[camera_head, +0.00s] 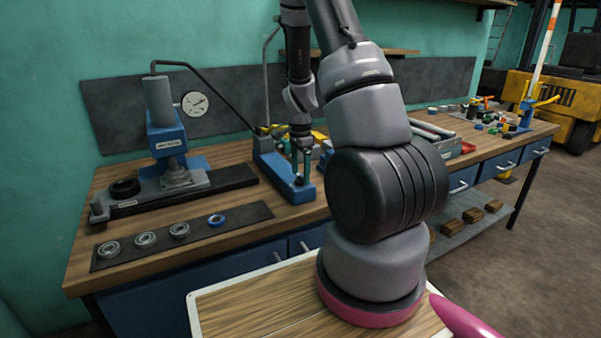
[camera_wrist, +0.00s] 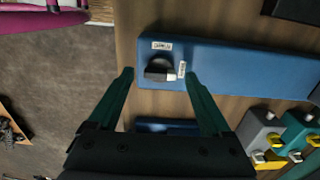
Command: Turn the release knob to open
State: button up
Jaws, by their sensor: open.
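The release knob (camera_wrist: 158,66) is a dark round knob with a grey bar across it, on the end of a blue base (camera_wrist: 230,62). Small white labels lie beside the knob. In the wrist view my gripper (camera_wrist: 159,77) is open, with its two green fingers on either side of the knob and apart from it. I cannot tell the height of the fingertips above it. In the head view my gripper (camera_head: 302,165) points down over the front end of the blue base (camera_head: 290,192); the knob cannot be made out there.
A press with a blue head (camera_head: 166,140) stands left on the workbench. A dark strip with several bearing rings (camera_head: 180,230) lies in front of it. Grey and green blocks with yellow parts (camera_wrist: 260,133) sit near the knob. My arm hides the middle of the bench.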

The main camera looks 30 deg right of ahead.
jog(key=shift+f, duration=0.2)
grip_shut()
